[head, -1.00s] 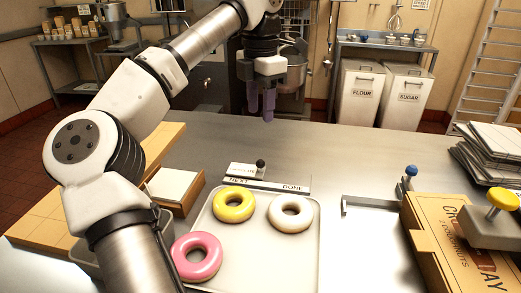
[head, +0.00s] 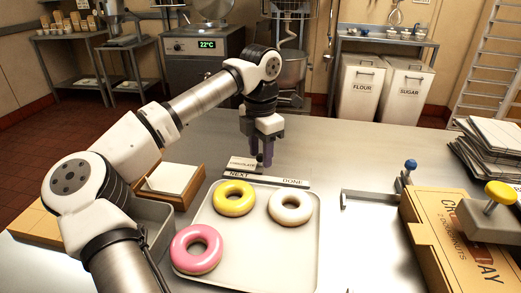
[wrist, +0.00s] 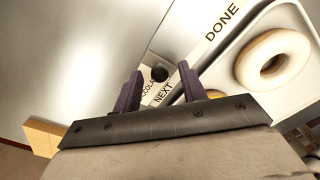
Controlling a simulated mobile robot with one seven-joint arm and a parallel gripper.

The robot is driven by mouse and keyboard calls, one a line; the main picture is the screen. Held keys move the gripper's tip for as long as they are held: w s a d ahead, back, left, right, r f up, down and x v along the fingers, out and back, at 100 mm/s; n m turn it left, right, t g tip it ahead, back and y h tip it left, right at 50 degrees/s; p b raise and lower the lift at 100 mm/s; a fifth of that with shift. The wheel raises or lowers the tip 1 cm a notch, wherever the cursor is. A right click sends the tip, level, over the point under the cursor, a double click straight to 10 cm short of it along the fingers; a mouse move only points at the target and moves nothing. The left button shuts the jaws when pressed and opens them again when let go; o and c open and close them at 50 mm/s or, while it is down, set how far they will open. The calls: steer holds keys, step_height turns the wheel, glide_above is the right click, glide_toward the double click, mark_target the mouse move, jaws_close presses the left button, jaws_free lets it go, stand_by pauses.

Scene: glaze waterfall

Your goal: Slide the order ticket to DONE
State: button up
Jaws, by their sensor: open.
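The order ticket (head: 241,163) is a small pale card lettered CHOCOLATE, at the NEXT end of a rail (head: 268,178) marked NEXT on the left and DONE on the right. A dark round knob (wrist: 159,74) on the ticket shows in the wrist view. In the head view my gripper hides most of the knob. My gripper (head: 261,162) points down over the ticket, its purple fingers open. In the wrist view the knob appears between the fingertips (wrist: 158,88); I cannot tell whether they touch it.
A tray (head: 300,250) in front of the rail holds a yellow, a white and a pink doughnut. A box (head: 455,240) and a blue-knobbed metal bracket (head: 372,197) stand at the right. A wooden holder with white cards (head: 172,178) is at the left.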

jaws_close()
steer(key=d, duration=0.3)
steer(key=s+d, duration=0.1)
steer(key=d, duration=0.3)
steer(key=s+d, duration=0.1)
steer(key=d, duration=0.3)
steer(key=shift+s, duration=0.1)
steer(key=shift+d, duration=0.1)
jaws_free()
steer(key=shift+d, duration=0.1)
